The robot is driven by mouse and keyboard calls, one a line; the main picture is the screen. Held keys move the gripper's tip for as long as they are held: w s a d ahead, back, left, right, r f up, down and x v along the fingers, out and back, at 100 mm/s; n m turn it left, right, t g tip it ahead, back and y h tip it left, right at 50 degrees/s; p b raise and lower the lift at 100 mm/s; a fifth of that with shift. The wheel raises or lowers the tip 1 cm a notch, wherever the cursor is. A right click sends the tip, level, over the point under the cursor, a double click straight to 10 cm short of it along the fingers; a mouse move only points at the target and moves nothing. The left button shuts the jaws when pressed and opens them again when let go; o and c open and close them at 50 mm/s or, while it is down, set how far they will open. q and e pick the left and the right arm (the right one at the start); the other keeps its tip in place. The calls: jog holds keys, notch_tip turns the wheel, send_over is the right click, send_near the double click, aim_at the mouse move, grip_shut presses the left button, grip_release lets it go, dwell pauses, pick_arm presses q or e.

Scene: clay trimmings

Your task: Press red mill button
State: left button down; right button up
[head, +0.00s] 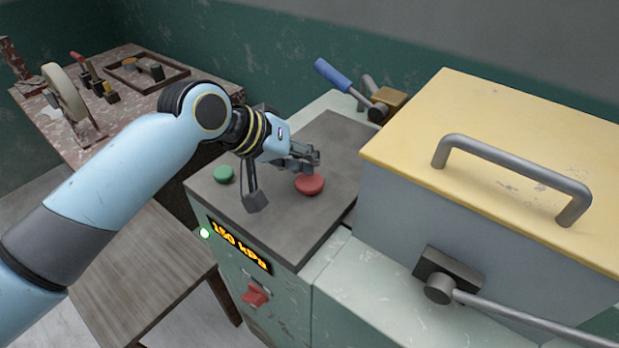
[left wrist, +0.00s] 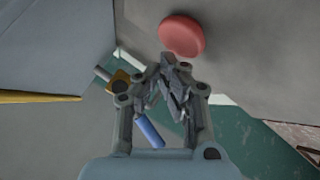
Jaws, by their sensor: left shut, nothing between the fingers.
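The red mill button (head: 310,184) is a round mushroom knob on the dark grey top panel (head: 330,150) of the machine. A smaller green button (head: 223,174) sits to its left on the same panel. My left gripper (head: 306,160) is shut and empty, close above and behind the red button in the head view. My right gripper is in neither view.
A yellow-lidded box (head: 500,110) with a grey handle stands right of the panel. A blue-handled lever (head: 335,75) is behind it. A lit pressure display (head: 238,246) and a red switch (head: 256,296) are on the front. A cluttered bench (head: 100,130) stands at the back left.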

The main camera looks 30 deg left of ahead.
aim_at(307, 178)
pick_arm(q)
jog(key=shift+f, duration=0.15)
jog(key=shift+f, duration=0.25)
jog(key=shift+f, duration=0.45)
dwell(0.8)
dwell(0.3)
jog(key=shift+r+p, duration=0.9)
jog(key=shift+p, duration=0.25)
notch_tip(307, 178, up, 5)
jog(key=p, duration=0.5)
jog(key=shift+p, duration=0.35)
